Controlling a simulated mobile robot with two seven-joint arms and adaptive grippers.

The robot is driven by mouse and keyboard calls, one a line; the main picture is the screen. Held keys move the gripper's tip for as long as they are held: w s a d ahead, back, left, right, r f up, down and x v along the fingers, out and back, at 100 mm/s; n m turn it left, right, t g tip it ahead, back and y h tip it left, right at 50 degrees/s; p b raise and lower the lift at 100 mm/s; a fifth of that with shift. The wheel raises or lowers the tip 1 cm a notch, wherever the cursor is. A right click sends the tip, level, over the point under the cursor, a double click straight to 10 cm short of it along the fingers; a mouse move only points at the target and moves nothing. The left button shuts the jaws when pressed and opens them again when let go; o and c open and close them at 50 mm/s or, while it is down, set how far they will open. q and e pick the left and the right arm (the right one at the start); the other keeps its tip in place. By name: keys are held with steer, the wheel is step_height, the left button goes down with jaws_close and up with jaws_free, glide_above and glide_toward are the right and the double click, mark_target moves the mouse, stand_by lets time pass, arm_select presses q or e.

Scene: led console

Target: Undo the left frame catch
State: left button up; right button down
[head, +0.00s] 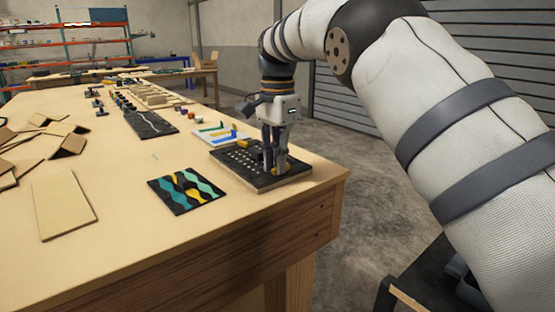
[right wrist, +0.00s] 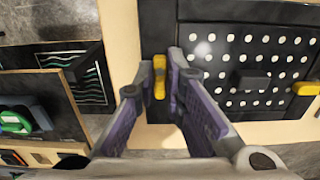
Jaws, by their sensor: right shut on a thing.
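The LED console (head: 235,170) is a dark flat panel near the table's right corner, with rows of white dots on its face (right wrist: 240,45). One yellow frame catch (right wrist: 159,78) sits at the panel's left edge in the right wrist view, between my right fingertips. My right gripper (head: 274,170) points down over the console's right end in the head view and is shut on this catch; it also shows in the right wrist view (right wrist: 162,72). A second yellow catch (right wrist: 306,89) is at the opposite side of the dots. My left gripper is out of view.
A dark panel with teal and yellow waves (head: 187,190) lies left of the console. A white board with coloured strips (head: 215,133) lies behind it. Brown flat pieces (head: 64,203) are at the left. The wooden table's (head: 190,258) front area is bare.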

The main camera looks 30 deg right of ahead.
steer(key=shift+f, duration=0.2)
steer(key=c, duration=1.7)
jaws_free()
steer(key=shift+o, duration=0.2)
steer(key=shift+r, duration=0.1)
step_height(320, 180, up, 8)
steer(key=shift+f, duration=0.2)
